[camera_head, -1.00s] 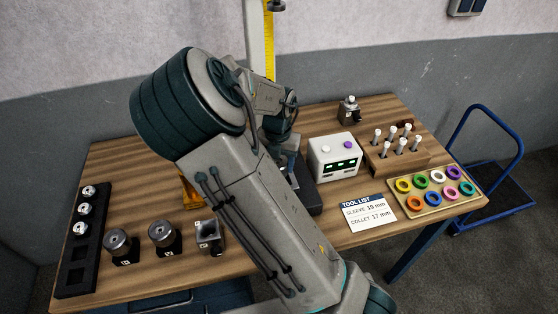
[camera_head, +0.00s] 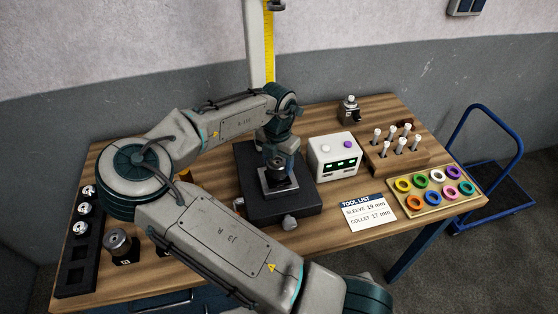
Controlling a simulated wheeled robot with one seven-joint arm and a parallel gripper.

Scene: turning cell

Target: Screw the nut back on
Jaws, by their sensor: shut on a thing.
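My gripper (camera_head: 277,170) points down over the black fixture (camera_head: 254,207) near the middle of the table. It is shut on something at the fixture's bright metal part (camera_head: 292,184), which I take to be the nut. The nut itself is mostly hidden by the fingers and too small to make out. I cannot tell whether it sits on a thread or how far it is turned.
A black rack (camera_head: 73,274) with several shiny pieces and a dark holder (camera_head: 121,246) stand at left. A white box (camera_head: 334,158), wooden peg block (camera_head: 400,158), coloured-ring tray (camera_head: 432,208) and tool list card (camera_head: 368,212) are at right. My arm hides the table's front middle.

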